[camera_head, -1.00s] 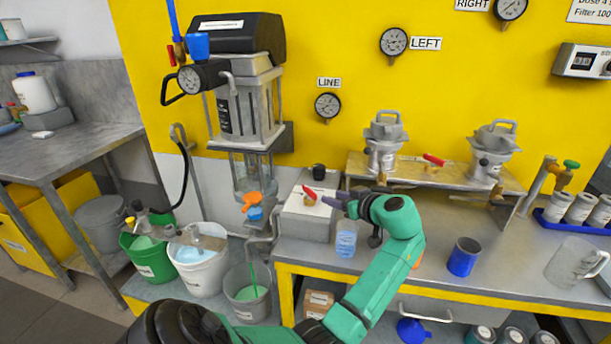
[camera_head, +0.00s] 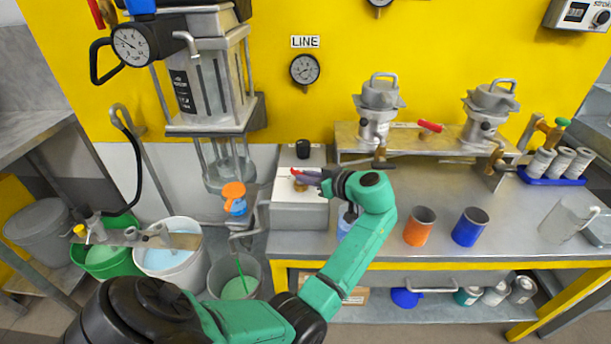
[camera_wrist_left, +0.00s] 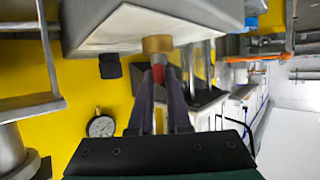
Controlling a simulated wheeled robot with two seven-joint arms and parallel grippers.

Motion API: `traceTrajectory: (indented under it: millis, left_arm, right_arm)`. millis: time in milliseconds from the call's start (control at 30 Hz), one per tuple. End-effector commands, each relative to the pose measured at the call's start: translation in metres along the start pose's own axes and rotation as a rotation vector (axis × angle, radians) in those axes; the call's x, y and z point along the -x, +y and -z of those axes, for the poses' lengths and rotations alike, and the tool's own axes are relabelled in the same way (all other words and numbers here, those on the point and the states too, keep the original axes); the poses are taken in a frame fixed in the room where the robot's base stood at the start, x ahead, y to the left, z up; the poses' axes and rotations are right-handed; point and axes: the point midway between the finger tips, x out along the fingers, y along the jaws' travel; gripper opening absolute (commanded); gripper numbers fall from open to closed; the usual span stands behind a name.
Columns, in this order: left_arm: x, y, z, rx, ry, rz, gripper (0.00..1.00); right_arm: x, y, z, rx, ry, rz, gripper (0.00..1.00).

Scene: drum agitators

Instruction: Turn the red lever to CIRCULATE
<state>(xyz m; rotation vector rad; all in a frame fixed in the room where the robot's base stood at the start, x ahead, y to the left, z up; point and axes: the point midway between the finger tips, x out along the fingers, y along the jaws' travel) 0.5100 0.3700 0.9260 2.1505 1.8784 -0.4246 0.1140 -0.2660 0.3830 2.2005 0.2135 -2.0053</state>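The red lever (camera_head: 294,172) sits on top of a white-topped grey box (camera_head: 300,210) on the bench. Its red part also shows in the left wrist view (camera_wrist_left: 158,73), below a brass fitting (camera_wrist_left: 157,44). My left gripper (camera_head: 306,176) is at the lever from the right, its dark fingers close to the red part. In the left wrist view the fingers (camera_wrist_left: 160,80) have a narrow gap with red at their tips; whether they press on it is unclear. They hide part of the lever. CIRCULATE is not legible. My right gripper is not in view.
A black knob (camera_head: 303,148) stands behind the lever. A pump with a gauge (camera_head: 133,45) and orange knob (camera_head: 234,191) is to the left. Another red handle (camera_head: 430,126) is on the shelf between two grey pots. Orange (camera_head: 419,227) and blue (camera_head: 469,227) cups stand right of my arm.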

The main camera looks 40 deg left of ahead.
Motion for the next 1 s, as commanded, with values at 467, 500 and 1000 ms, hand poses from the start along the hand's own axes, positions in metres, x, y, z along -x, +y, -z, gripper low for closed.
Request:
traceTrajectory:
  millis: [467, 500, 1000]
  left_arm:
    - [-0.001, -0.002, 0.000, -0.017, 0.001, -0.043, 0.00]
    - [-0.001, -0.002, 0.001, -0.023, 0.002, -0.059, 0.00]
    - [-0.003, -0.012, 0.005, -0.166, 0.004, -0.403, 0.00]
  right_arm:
    - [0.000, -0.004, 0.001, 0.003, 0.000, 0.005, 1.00]
    - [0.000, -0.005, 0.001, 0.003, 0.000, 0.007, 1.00]
    - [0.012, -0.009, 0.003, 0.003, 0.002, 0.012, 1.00]
